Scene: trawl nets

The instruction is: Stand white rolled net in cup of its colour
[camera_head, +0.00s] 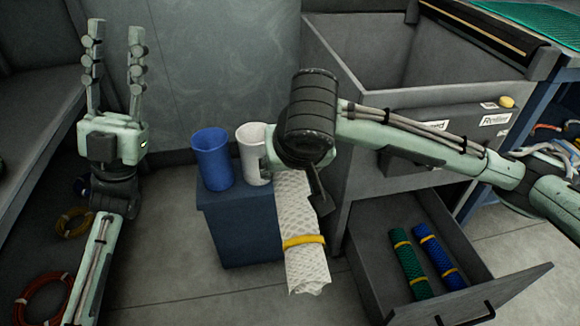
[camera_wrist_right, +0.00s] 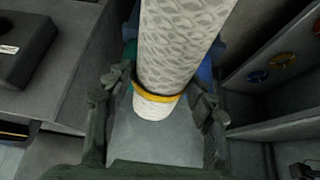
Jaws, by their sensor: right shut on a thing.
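The white rolled net (camera_head: 305,262) with a yellow band hangs roughly upright, leaning slightly, in front of the blue stand. My right gripper (camera_wrist_right: 160,92) is shut on it; in the right wrist view the net (camera_wrist_right: 175,45) passes between the fingers, close to the band. In the head view the right wrist partly hides the grip and the net's upper end. The white cup (camera_head: 252,158) stands on the stand just left of the net, partly covered by the right gripper. My left gripper (camera_head: 116,35) is raised at the left, open and empty.
A blue cup (camera_head: 212,160) stands beside the white one on the blue stand (camera_head: 238,228). An open drawer (camera_head: 375,262) at the right holds a green rolled net (camera_head: 410,265) and a blue rolled net (camera_head: 440,258). A grey bin (camera_head: 380,60) is behind. Coiled ropes lie at left.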

